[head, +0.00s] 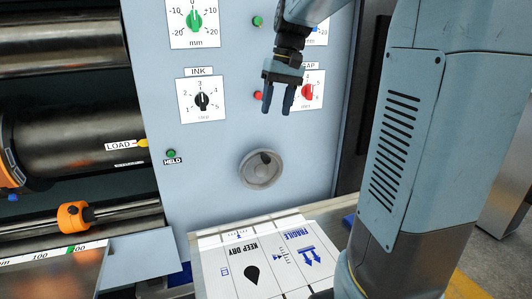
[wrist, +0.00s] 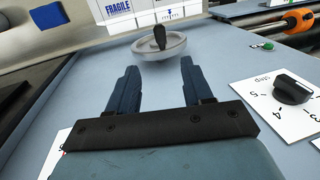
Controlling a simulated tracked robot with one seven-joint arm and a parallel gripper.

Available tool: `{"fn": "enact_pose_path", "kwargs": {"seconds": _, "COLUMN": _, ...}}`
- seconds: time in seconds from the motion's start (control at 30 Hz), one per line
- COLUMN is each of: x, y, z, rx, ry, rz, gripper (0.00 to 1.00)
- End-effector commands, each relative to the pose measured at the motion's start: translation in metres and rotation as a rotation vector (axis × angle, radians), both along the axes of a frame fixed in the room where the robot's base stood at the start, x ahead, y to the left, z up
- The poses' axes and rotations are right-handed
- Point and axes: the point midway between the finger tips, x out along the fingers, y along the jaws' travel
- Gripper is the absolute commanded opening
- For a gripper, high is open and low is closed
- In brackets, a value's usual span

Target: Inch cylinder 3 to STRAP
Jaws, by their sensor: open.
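The dark print cylinder (head: 75,130) is at the left of the head view, with a LOAD tag (head: 120,146) and a yellow pointer (head: 143,142) at its right end. A grey handwheel (head: 261,169) with a dark handle is on the pale panel. It also shows in the wrist view (wrist: 148,47), ahead of the fingertips. My gripper (head: 277,104) is open and empty, above the handwheel and apart from it. Its two fingers point at the wheel in the wrist view (wrist: 159,68).
A black INK step dial (head: 202,100), a green dial (head: 194,20) and a red GAP dial (head: 307,91) are on the panel. A green HELD lamp (head: 171,153) is left of the wheel. Printed board (head: 265,262) lies below. An orange collar (head: 73,216) sits on a lower shaft.

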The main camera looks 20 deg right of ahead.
Motion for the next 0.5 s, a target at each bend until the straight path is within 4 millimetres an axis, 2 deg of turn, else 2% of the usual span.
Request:
{"fn": "enact_pose_path", "kwargs": {"seconds": 0.17, "x": 0.001, "y": 0.002, "z": -0.011, "rx": 0.002, "ry": 0.003, "rz": 0.001, "gripper": 0.51}}
{"fn": "enact_pose_path", "kwargs": {"seconds": 0.5, "x": 0.001, "y": 0.013, "z": -0.066, "rx": 0.002, "ry": 0.004, "rz": 0.0, "gripper": 0.51}}
